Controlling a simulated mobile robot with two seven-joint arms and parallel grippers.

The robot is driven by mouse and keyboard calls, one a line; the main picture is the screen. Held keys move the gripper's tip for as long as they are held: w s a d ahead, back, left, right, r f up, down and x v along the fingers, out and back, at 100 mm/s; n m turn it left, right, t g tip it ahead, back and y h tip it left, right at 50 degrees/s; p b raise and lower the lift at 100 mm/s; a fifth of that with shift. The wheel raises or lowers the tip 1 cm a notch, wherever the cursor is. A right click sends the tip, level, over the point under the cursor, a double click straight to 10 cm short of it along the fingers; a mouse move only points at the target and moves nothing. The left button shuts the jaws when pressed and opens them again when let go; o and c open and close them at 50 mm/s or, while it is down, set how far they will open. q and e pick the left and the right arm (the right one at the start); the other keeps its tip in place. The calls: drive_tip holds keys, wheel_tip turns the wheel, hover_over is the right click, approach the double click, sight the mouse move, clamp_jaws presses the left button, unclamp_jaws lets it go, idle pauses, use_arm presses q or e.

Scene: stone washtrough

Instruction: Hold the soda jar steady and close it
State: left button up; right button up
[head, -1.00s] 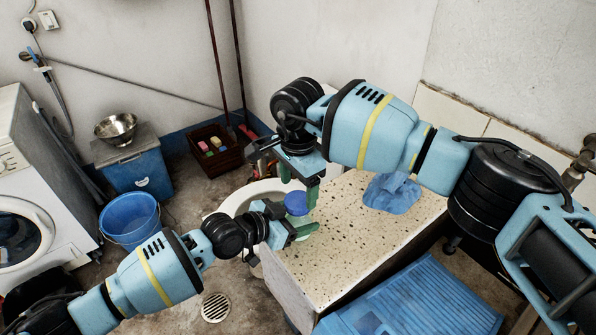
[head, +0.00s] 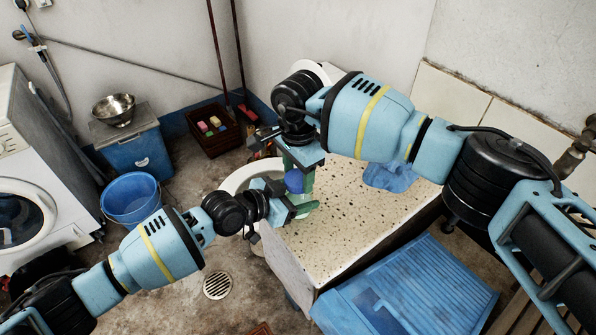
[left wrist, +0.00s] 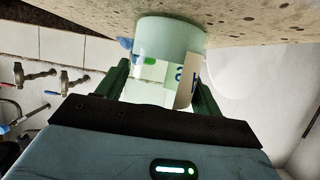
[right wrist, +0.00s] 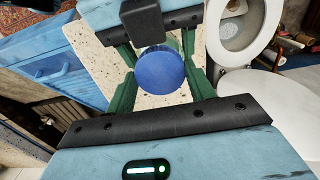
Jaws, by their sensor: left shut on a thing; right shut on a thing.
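The soda jar (left wrist: 168,45) is pale and translucent with a printed label, and it stands on the speckled stone top (head: 345,235). My left gripper (head: 300,209) is shut on the jar body from the side, with a green finger on each side in the left wrist view. My right gripper (head: 297,172) points down from above and is shut on the lid. Whether the lid is fully seated cannot be told.
A crumpled blue cloth (head: 388,177) lies on the stone top to the right. A blue ribbed bin (head: 420,280) is in front, and a blue bucket (head: 130,198) is on the floor. The stone top's front half is clear.

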drive_tip(key=m, duration=0.4)
drive_tip(key=shift+m, duration=0.3)
drive_tip(key=m, duration=0.3)
drive_tip(key=o, duration=1.1)
drive_tip(key=shift+c, duration=0.2)
drive_tip(key=shift+r, duration=2.25)
drive_tip(key=shift+c, duration=0.3)
